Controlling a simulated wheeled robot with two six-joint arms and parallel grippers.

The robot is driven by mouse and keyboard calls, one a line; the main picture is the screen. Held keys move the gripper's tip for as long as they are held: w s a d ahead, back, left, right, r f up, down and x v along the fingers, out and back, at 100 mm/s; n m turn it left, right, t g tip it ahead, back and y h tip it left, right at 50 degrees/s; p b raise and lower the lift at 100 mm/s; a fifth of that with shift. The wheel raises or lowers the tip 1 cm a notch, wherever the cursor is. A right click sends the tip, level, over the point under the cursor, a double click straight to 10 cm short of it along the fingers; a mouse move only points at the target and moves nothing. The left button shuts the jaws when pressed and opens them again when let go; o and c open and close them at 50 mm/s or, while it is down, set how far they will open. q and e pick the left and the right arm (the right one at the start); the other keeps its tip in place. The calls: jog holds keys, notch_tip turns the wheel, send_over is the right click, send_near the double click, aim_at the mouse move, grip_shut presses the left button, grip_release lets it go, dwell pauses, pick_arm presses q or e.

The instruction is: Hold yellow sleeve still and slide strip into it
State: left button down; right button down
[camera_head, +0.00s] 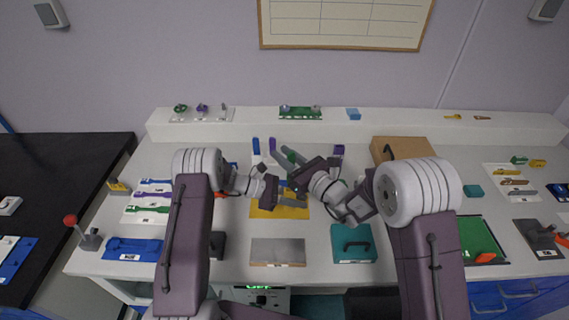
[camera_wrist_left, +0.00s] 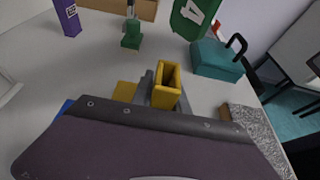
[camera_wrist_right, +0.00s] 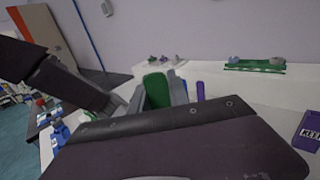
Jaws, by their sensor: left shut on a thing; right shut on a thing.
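My left gripper (camera_wrist_left: 160,92) is shut on the yellow sleeve (camera_wrist_left: 170,88), whose open mouth faces up in the left wrist view. In the head view my left gripper (camera_head: 296,199) is low over the yellow mat. My right gripper (camera_wrist_right: 160,92) is shut on a green strip (camera_wrist_right: 157,90), seen between its fingers in the right wrist view. In the head view my right gripper (camera_head: 286,151) is just above and behind the left one. A green piece marked 4 (camera_wrist_left: 192,18), apparently the strip, hangs beyond the sleeve, apart from it. The strip's far end is hidden in the right wrist view.
A yellow mat (camera_head: 264,212) lies under the grippers, with a grey plate (camera_head: 277,250) in front. A teal box with a handle (camera_head: 352,246) stands to the right. A small green stand (camera_wrist_left: 131,36) and purple block (camera_wrist_left: 67,16) are beyond the sleeve. A cardboard box (camera_head: 420,145) is behind.

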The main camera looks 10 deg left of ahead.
jog(key=shift+f, duration=1.55)
jog(key=shift+f, duration=0.1)
jog(key=c, duration=1.3)
grip_release()
jog(key=shift+f, duration=0.1)
jog(key=shift+o, duration=0.2)
jog(key=v, duration=1.2)
jog(key=shift+s, duration=0.15)
jog(key=shift+a, duration=0.1)
